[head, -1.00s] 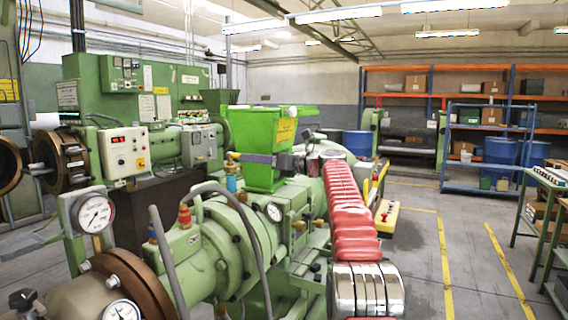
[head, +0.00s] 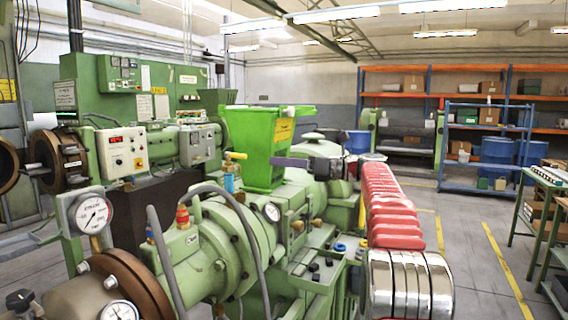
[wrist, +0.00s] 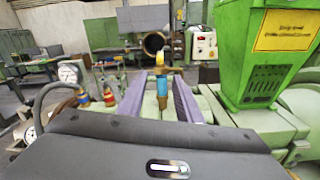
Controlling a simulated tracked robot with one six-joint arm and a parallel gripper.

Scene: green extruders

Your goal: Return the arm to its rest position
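My gripper (head: 289,162) shows in the head view at the end of my red ridged arm (head: 390,205), in front of the green hopper (head: 265,135). Its purple fingers point left, towards a small blue valve with a yellow handle (head: 231,172). In the wrist view the two purple fingers (wrist: 157,88) are spread apart with nothing held. The valve (wrist: 163,92) shows in the gap between them, seemingly beyond the tips. My arm runs from the lower right up and back to the gripper. Its chrome rings are at the bottom right.
The green extruder (head: 215,240) with pressure gauges (head: 92,214) and grey hoses fills the left and middle. The hopper (wrist: 262,60) stands close on the right in the wrist view. Shelves (head: 438,97) stand at the back. Open floor (head: 470,250) lies to the right.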

